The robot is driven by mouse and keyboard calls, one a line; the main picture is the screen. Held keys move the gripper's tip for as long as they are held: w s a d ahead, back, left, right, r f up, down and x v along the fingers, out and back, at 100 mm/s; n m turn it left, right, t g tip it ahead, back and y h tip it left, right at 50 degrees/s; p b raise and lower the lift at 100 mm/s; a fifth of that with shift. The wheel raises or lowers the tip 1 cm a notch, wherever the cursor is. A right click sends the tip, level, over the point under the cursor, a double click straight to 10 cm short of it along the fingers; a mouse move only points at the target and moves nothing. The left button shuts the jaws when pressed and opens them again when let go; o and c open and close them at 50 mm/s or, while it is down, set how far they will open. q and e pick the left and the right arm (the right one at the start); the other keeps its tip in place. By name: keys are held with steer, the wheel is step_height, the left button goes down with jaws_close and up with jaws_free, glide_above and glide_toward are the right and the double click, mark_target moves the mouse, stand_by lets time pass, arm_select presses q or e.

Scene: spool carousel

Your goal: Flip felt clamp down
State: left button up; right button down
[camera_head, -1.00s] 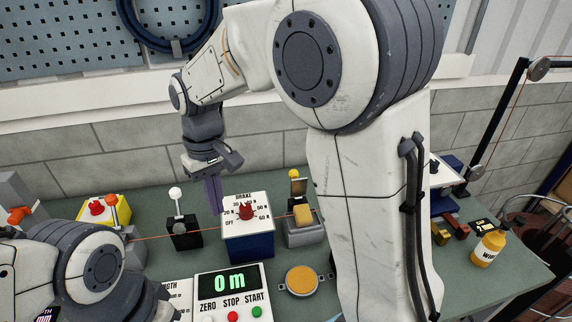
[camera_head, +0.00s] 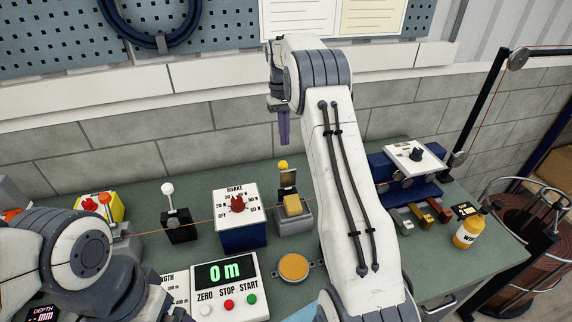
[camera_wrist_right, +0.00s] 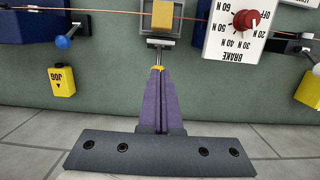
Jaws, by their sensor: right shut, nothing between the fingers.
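The felt clamp is a grey block (camera_head: 295,222) with a yellow felt pad (camera_head: 293,206) on it. Its lid (camera_head: 288,180) stands up behind the pad, with a yellow knob (camera_head: 283,165) on top. The copper wire runs across at the pad. My right gripper (camera_head: 285,141) is shut and empty, its purple fingers pointing down just above the knob in the head view. In the right wrist view the fingertips (camera_wrist_right: 157,70) line up with the knob, which is partly hidden; I cannot tell whether they touch. My left arm shows at bottom left, but its gripper is out of view.
The brake box (camera_head: 241,235) with its red dial stands left of the clamp, and a white-knobbed lever (camera_head: 178,223) further left. The counter panel (camera_head: 229,290) and a round yellow-topped dish (camera_head: 295,268) are in front. My right arm covers the bench right of the clamp.

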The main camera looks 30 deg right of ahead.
mark_target(285, 165)
steer(key=f+p, duration=0.1)
steer(key=f, duration=0.2)
steer(key=s+f+p, duration=0.1)
steer(key=f, duration=0.2)
steer(key=f+p, duration=0.1)
steer(key=f, duration=0.2)
steer(key=shift+s+a, duration=0.2)
steer(key=shift+a, duration=0.05)
steer(key=shift+f, duration=0.45)
